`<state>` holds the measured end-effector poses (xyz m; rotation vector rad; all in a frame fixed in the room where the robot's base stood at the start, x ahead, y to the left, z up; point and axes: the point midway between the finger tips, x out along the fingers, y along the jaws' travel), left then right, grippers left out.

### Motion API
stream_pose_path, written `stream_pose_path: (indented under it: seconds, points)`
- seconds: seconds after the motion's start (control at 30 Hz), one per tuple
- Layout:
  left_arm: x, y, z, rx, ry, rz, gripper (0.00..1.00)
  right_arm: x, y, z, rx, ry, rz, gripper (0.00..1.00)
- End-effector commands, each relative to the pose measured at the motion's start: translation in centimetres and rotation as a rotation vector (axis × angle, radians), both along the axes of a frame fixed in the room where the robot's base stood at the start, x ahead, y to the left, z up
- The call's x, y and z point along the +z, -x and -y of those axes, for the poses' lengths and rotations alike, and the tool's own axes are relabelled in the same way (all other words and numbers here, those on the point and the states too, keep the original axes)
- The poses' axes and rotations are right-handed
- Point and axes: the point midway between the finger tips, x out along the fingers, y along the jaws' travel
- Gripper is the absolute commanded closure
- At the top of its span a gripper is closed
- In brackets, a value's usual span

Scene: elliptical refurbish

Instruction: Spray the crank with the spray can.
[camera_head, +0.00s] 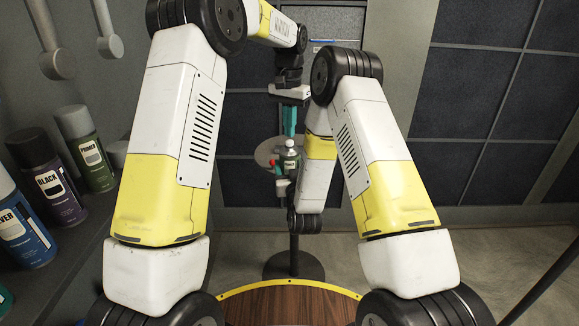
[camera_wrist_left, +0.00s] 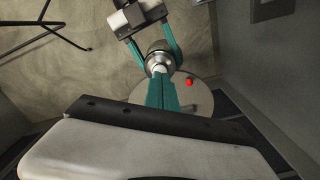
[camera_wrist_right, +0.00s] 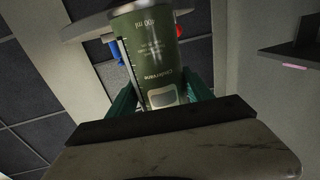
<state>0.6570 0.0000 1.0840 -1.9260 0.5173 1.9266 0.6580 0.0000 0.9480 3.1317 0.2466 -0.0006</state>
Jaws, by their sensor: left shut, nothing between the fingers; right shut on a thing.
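My right gripper (camera_head: 287,170) is shut around the spray can (camera_wrist_right: 155,60), a dark green can with pale print. The can is upright, and its white nozzle (camera_wrist_left: 160,68) shows in the left wrist view. My left gripper (camera_head: 289,128) is shut and empty, its teal fingers pointing down just above the nozzle; whether they touch it I cannot tell. Behind the can is a round grey plate (camera_head: 264,152) on a stand. A red knob (camera_wrist_left: 188,82) shows at the plate, and a blue part (camera_wrist_right: 118,47) in the right wrist view. The crank's full shape is hidden.
A shelf at the left holds several spray cans, including black (camera_head: 55,185), primer (camera_head: 88,150) and silver (camera_head: 22,225). The stand's dark round base (camera_head: 293,266) is on the floor. A brown wooden round top (camera_head: 285,306) is at the front. Dark panelled wall is behind.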

Motion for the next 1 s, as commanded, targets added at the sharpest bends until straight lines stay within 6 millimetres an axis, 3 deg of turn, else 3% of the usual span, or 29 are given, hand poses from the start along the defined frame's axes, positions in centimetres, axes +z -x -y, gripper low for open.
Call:
stream_pose_path:
  seconds: [1.0]
  points:
    - [-2.3,0.0,0.0,0.000,-0.001,-0.001,1.00,0.2,0.0,0.0,0.000,-0.002,0.005,0.89]
